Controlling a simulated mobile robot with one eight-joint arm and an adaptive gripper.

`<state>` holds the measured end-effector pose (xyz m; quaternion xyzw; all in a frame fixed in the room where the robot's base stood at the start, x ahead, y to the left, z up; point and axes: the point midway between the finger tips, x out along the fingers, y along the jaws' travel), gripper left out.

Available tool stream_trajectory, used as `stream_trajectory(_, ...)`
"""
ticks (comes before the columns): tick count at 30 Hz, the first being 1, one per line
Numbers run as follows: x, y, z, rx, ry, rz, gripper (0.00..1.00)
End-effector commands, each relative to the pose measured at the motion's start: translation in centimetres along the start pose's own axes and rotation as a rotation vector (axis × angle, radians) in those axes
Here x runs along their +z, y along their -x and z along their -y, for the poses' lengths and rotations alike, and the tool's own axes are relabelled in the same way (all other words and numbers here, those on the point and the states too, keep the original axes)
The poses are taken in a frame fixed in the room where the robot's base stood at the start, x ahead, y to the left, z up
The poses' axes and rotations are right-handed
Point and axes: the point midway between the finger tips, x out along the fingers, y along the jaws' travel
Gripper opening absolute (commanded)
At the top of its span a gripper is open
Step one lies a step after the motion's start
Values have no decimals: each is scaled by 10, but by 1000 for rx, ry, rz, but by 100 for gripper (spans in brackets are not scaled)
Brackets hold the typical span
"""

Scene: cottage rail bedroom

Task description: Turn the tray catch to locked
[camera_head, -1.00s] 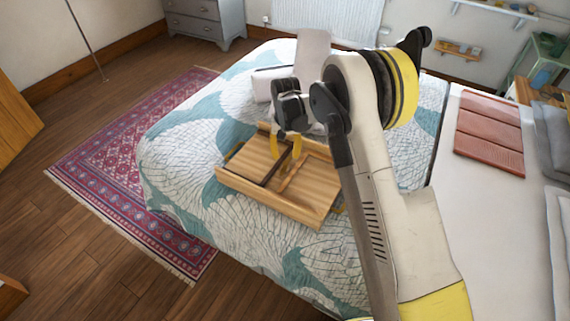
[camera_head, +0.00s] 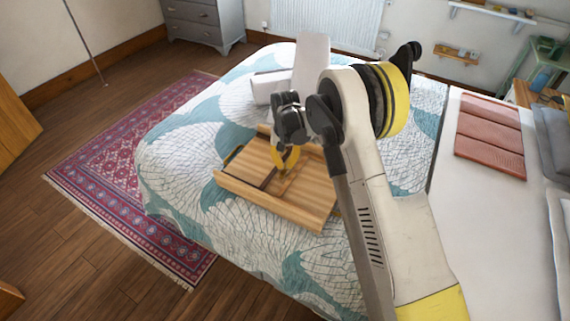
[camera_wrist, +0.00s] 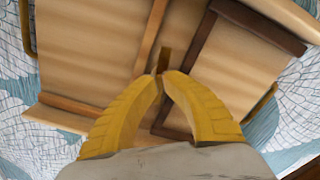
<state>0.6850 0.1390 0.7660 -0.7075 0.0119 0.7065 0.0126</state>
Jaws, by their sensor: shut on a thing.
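The wooden tray (camera_head: 316,205) lies on the patterned bed, with raised rims and a darker brown strip (camera_wrist: 203,52) on its bed. My gripper (camera_head: 284,172) points down over the tray's middle. In the wrist view, the yellow fingers of my gripper (camera_wrist: 160,73) come together at their tips on a small brown catch (camera_wrist: 164,58), beside a lighter wooden strip. The fingers hide part of the catch. I cannot tell which way it is turned. In the head view the catch is too small and covered to make out.
The bed (camera_head: 180,165) has free quilt around the tray. White block-like things (camera_head: 312,62) stand behind my gripper. A folded reddish blanket (camera_head: 489,138) lies on the white bedding to the right. A patterned rug (camera_head: 120,190) is on the floor at left.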

Motion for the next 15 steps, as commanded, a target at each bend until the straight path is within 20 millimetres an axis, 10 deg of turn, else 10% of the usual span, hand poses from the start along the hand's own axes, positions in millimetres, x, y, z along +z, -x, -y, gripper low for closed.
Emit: stream_trajectory(15, 0, -2, 0, 1, 167, 2, 0)
